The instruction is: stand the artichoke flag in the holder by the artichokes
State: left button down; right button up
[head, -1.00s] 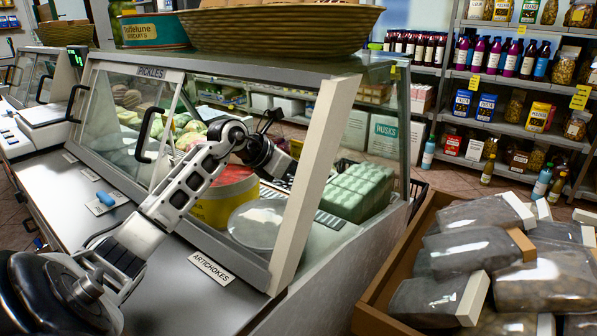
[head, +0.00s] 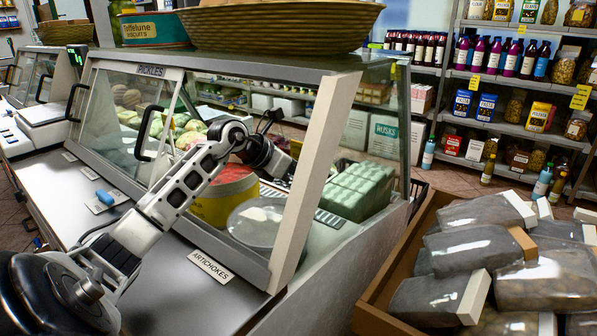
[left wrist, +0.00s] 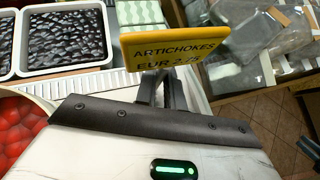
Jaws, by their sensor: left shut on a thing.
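My left gripper (left wrist: 163,92) is shut on the artichoke flag (left wrist: 176,48), a yellow sign reading "ARTICHOKES EUR 2.75". In the left wrist view the flag stands above the fingers, slightly tilted, face towards the camera. In the head view my left arm reaches into the glass counter and the gripper (head: 275,150) is in the case, above and beyond the red and yellow tub (head: 225,205); the flag cannot be made out there. A white "ARTICHOKES" label (head: 211,267) lies on the counter's near ledge. I cannot pick out the holder or the artichokes clearly. My right gripper is out of view.
A slanted glass pane with a thick pale post (head: 312,175) stands right of my arm. A round clear lid (head: 257,222) and green cartons (head: 358,190) are in the case. A tray of black olives (left wrist: 65,38) shows at the wrist view's upper left. A crate (head: 376,290) of bags stands right.

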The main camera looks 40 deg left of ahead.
pick_arm(q)
jog(key=shift+f, duration=0.3)
dwell(0.4)
jog(key=shift+f+b, duration=0.35)
jog(key=shift+b, duration=0.15)
jog(key=shift+f, duration=0.15)
jog(key=shift+f+b, duration=0.35)
jog(key=shift+b, duration=0.1)
jog(key=shift+f, duration=0.1)
dwell(0.4)
jog(key=shift+d+f+b, duration=0.25)
jog(key=shift+f+b, duration=0.1)
jog(key=shift+b, duration=0.05)
